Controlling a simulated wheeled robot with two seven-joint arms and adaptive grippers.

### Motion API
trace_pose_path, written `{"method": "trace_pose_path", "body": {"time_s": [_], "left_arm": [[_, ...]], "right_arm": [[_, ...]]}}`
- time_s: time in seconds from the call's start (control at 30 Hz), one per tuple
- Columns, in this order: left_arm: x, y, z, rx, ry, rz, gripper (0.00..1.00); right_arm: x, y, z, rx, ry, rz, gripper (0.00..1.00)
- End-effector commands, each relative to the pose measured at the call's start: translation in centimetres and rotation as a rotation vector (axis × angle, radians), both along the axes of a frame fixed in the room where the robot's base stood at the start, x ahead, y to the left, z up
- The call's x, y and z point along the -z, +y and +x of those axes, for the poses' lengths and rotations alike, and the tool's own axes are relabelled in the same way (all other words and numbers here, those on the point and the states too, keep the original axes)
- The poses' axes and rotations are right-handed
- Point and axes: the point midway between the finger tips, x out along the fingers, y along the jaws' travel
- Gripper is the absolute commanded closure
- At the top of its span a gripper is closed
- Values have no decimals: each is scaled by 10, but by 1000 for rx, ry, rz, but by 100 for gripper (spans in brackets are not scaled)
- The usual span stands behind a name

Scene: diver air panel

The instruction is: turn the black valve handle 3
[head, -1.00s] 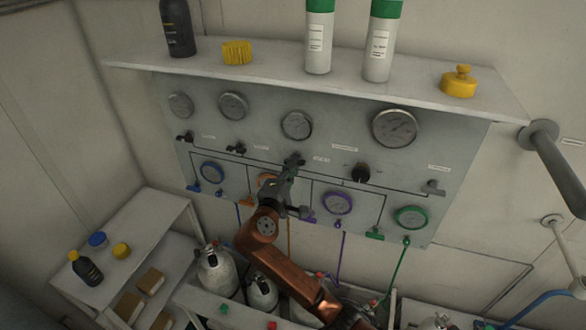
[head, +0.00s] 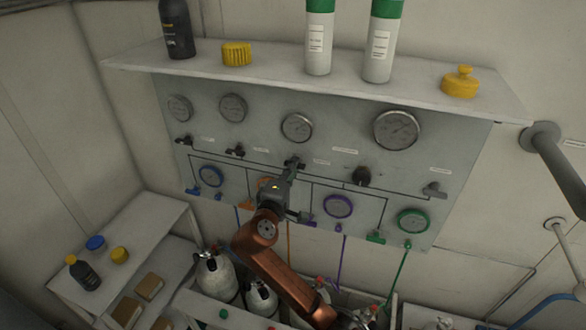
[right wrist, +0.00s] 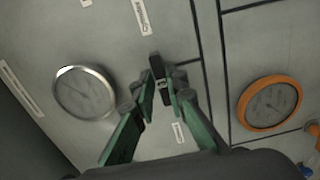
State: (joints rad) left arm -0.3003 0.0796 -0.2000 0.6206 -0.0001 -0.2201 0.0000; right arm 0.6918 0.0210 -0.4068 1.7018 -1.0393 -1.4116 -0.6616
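The black valve handle 3 (head: 294,162) is on the grey panel, below the third gauge from the left. In the right wrist view the handle (right wrist: 157,68) is a short black bar between and just beyond my right fingertips. My right gripper (head: 288,175) reaches it from below; it also shows in the right wrist view (right wrist: 163,88). Its green-padded fingers come in on either side of the bar, with a narrow gap at the tips. Whether both fingers touch the bar is unclear. My left gripper is not in view.
Other black handles (head: 235,151) sit along the same row, with a round black knob (head: 362,177) to the right. Gauges with an orange (right wrist: 270,104), purple (head: 338,206) or green rim (head: 412,221) lie below. A shelf (head: 420,88) with bottles juts out above. Gas cylinders (head: 216,275) stand below.

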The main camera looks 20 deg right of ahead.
Motion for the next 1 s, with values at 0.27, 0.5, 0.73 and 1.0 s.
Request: {"method": "trace_pose_path", "body": {"time_s": [0.27,0.5,0.73,1.0], "left_arm": [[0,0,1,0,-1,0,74],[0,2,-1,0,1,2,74],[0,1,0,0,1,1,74],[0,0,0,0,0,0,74]], "right_arm": [[1,-1,-1,3,3,-1,74],[2,2,-4,2,4,1,74],[2,23,-33,0,4,3,74],[2,53,-78,1,4,3,74]]}}
